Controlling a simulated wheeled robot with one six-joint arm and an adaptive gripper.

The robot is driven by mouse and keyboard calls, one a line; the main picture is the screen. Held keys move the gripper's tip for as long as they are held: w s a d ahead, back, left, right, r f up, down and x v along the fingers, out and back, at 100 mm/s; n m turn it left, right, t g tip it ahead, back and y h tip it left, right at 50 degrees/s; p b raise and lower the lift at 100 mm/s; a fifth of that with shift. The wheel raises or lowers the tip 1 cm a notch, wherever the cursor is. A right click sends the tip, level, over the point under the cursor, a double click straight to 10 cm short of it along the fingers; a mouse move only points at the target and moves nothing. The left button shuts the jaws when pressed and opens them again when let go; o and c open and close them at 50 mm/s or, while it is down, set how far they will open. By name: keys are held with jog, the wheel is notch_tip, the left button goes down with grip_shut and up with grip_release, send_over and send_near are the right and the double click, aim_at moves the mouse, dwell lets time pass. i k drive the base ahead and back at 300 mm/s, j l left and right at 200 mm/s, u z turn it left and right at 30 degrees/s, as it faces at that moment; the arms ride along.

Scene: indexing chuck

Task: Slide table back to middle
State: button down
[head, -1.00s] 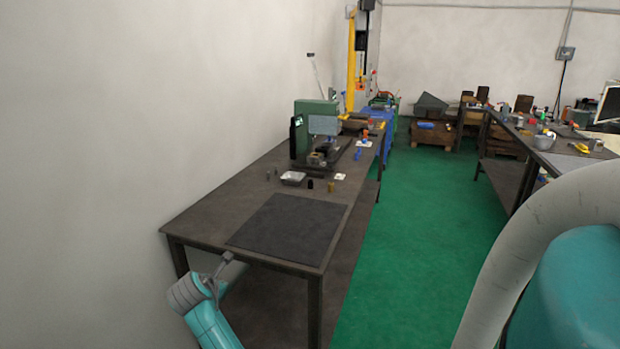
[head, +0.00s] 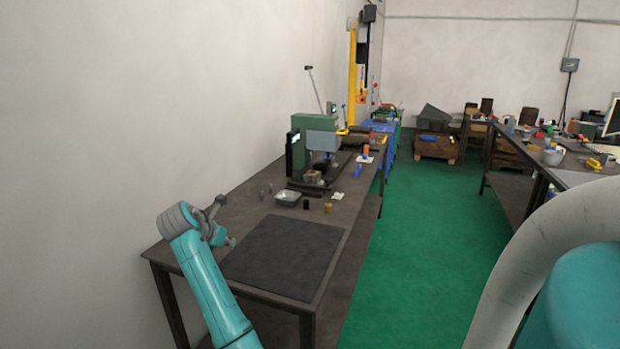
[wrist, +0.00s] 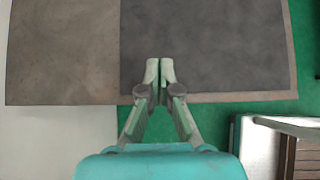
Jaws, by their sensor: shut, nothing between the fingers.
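The green machine (head: 330,123) stands on the left bench, with a grey-blue block on its front. A dark low base with a small metallic part (head: 313,176), possibly the slide table and chuck, sits below that block. Its slide position is too small to tell. My gripper (wrist: 160,70) is shut and empty in the wrist view, in front of the dark mat (wrist: 205,40). In the head view, my arm reaches over the near left of the bench, well short of the machine. The machine is outside the wrist view.
The bench (head: 205,255) runs along the wall, with its mat (head: 285,255) at the near end. A metal tray (head: 288,198) and several small cylinders stand between mat and machine. Green floor (head: 410,260) is open to the right. Another cluttered bench (head: 535,165) stands beyond it.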

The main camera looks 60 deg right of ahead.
aim_at(316, 174)
jog(key=l, duration=1.25)
jog(key=i+l, duration=0.15)
jog(key=l, duration=1.1)
